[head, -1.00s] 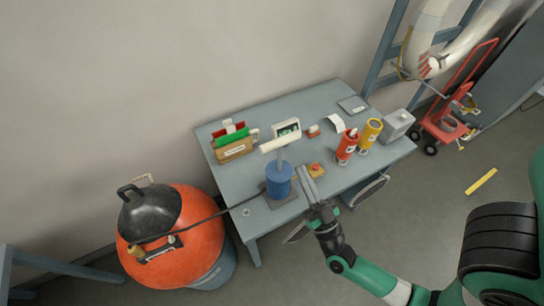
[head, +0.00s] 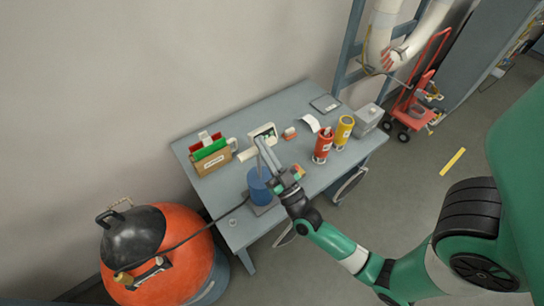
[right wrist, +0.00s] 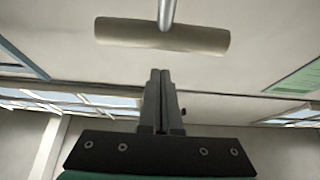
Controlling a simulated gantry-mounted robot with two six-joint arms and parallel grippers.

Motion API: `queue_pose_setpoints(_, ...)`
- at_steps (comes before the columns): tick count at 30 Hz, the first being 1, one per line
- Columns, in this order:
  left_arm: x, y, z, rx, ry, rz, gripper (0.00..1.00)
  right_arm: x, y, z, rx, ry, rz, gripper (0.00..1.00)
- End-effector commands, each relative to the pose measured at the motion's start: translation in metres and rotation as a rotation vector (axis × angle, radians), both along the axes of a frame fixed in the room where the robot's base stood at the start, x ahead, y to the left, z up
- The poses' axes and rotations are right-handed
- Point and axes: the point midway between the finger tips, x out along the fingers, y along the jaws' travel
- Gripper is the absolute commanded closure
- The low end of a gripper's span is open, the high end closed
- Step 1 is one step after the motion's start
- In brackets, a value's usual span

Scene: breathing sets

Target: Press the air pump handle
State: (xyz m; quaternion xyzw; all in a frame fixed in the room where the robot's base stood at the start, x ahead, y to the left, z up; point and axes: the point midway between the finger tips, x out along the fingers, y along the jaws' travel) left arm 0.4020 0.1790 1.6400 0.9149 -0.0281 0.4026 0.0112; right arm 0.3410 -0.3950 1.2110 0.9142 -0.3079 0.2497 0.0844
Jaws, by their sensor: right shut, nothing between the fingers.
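The blue air pump (head: 259,190) stands on the grey table's front edge. Its pale T-shaped handle (head: 247,156) is raised above the body, partly hidden behind my right gripper. My right gripper (head: 260,141) is shut and empty, its fingers reaching up across the handle in the head view. In the right wrist view the shut fingers (right wrist: 160,72) point at the pale handle bar (right wrist: 130,33) and its metal rod (right wrist: 167,12), with a visible gap in the picture. I cannot tell the exact height between them. My left gripper is not in view.
The table (head: 205,180) also holds a box of folders (head: 212,155), a red canister (head: 323,146), a yellow canister (head: 344,130) and a grey box (head: 368,118). A black hose runs from the pump to an orange tank (head: 185,235) on the floor.

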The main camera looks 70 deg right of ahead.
Motion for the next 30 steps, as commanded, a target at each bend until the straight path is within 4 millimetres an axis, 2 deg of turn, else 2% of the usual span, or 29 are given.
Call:
queue_pose_setpoints(1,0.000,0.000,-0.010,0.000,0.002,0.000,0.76,0.001,-0.001,-0.014,0.001,0.001,0.000,1.00)
queue_pose_setpoints(5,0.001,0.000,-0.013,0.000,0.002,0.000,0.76,0.003,-0.002,-0.025,0.001,-0.001,0.000,1.00)
queue_pose_setpoints(17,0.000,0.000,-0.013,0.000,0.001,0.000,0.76,0.003,-0.002,-0.027,0.000,-0.001,0.001,1.00)
queue_pose_setpoints(20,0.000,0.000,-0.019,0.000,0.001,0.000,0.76,0.003,-0.002,-0.034,0.000,-0.001,0.001,1.00)
queue_pose_setpoints(23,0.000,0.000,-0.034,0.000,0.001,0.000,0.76,0.003,-0.002,-0.051,0.001,-0.001,0.001,1.00)
queue_pose_setpoints(30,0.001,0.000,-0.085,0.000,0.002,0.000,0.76,0.004,-0.003,-0.111,0.002,0.002,0.000,1.00)
